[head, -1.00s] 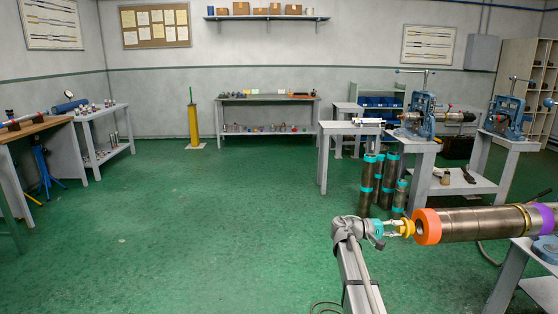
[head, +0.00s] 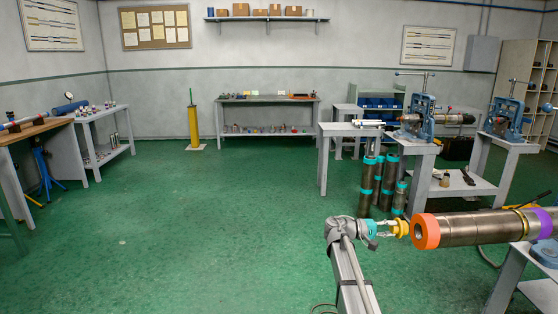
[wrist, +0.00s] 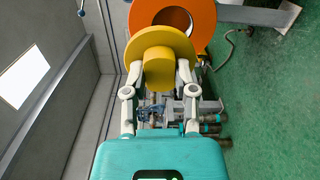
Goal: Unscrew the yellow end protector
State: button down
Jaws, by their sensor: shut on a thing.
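The yellow end protector (head: 402,229) is a flanged disc with a round knob. My gripper (head: 391,230) is shut on the knob, with one finger on each side. In the wrist view the protector (wrist: 165,45) fills the middle between the fingers of my gripper (wrist: 159,75). The pipe (head: 480,226) lies level at the right, with an orange ring (head: 427,231) at its near end. The protector is outside the pipe, just left of the ring. In the wrist view part of the ring's open bore shows behind the disc.
A purple band (head: 543,221) marks the pipe farther right, above a grey bench (head: 510,285). Several pipes with teal bands (head: 369,185) stand behind my gripper. Benches with blue vises (head: 419,115) are beyond. The green floor (head: 200,240) to the left is clear.

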aim_at(398, 220)
jog(key=shift+a+r+p, duration=1.4)
jog(key=shift+a+r, duration=0.2)
jog(key=shift+r+p, duration=0.1)
jog(key=shift+p, duration=0.2)
jog(key=shift+r+y+p, duration=0.15)
jog(key=shift+y+p, duration=0.35)
jog(key=shift+p, duration=0.35)
jog(key=y+p, duration=0.1)
jog(key=p, duration=0.1)
jog(key=y+p, duration=0.4)
jog(key=p, duration=0.1)
jog(key=shift+f, duration=0.25)
